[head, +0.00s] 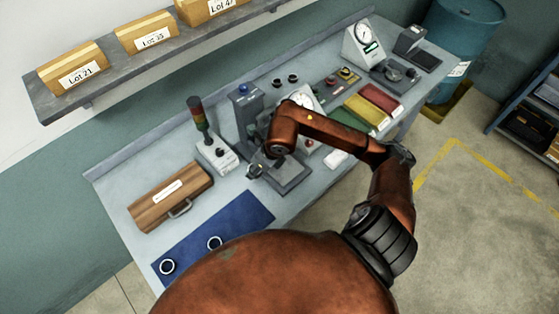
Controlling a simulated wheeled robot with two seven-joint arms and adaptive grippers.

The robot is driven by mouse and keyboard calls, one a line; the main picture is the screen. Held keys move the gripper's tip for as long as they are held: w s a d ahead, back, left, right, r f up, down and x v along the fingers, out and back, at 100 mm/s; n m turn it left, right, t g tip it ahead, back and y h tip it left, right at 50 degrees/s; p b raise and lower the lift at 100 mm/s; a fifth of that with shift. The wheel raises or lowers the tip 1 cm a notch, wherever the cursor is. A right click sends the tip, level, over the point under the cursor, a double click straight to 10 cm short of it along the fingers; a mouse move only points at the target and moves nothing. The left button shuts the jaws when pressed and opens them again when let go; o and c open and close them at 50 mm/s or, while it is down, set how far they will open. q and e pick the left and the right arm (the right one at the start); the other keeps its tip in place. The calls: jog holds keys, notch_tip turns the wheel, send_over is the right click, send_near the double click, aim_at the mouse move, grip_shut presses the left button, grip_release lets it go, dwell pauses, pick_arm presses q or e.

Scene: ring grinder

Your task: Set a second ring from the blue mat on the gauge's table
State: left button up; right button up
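Two rings lie apart on the blue mat (232,212): one white-rimmed dark ring (167,267) near its left corner, another (214,243) near its front edge. My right arm reaches in from the lower right and bends left over the bench. Its gripper (256,171) is small and dark beside a grey machine with a blue knob (245,105) and a flat base plate (292,181); whether its fingers hold anything is unclear. A white dial instrument (363,46) stands at the far right end; a second dial (303,94) is partly hidden behind my arm. My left gripper is not in view.
A wooden case (170,197) and a signal-light box (215,155) stand left of the machine. Green, yellow (367,110) and red (381,97) trays lie to its right. A shelf (110,85) with lot boxes hangs above. A blue drum (462,45) stands beyond the bench.

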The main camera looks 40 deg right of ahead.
jog(key=d+f+p, duration=0.2)
jog(key=d+f, duration=0.2)
jog(key=d, duration=0.5)
jog(key=p, duration=0.1)
send_over(285, 168)
jog(key=a, duration=0.1)
notch_tip(285, 168, down, 4)
jog(key=shift+s+f, duration=0.15)
jog(key=shift+f, duration=0.05)
jog(key=shift+d+f, duration=0.1)
jog(key=shift+f, duration=0.1)
jog(key=f, duration=0.1)
jog(key=f+p, duration=0.1)
jog(key=f, duration=0.1)
jog(key=shift+d, duration=0.35)
jog(key=shift+f+p, duration=0.3)
jog(key=shift+f, duration=0.2)
jog(key=shift+f, duration=0.1)
jog(key=o, duration=1.2)
